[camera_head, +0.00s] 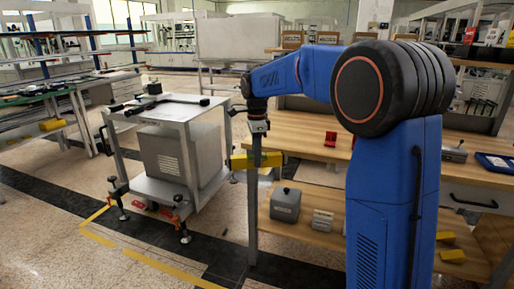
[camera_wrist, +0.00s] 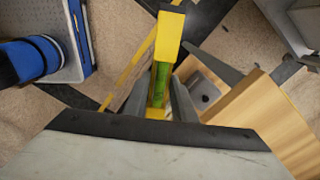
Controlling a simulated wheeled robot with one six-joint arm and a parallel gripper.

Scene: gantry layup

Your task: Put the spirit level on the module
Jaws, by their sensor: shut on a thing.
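The spirit level (camera_head: 270,159) is a yellow bar, held level in my gripper (camera_head: 257,150) near the left end of the wooden bench. In the wrist view the spirit level (camera_wrist: 168,38) runs between the fingers of my gripper (camera_wrist: 160,95), with a green part showing between them. A grey module-like unit (camera_head: 165,159) sits inside a grey metal frame stand (camera_head: 205,108), left of my gripper and apart from it. I cannot tell for sure which part is the module.
Dark tools and a bar (camera_head: 152,101) lie on the stand's top. The wooden bench (camera_head: 300,140) bears a red item (camera_head: 330,139). Its lower shelf holds a grey box (camera_head: 285,205). Open floor (camera_head: 225,225) lies between stand and bench.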

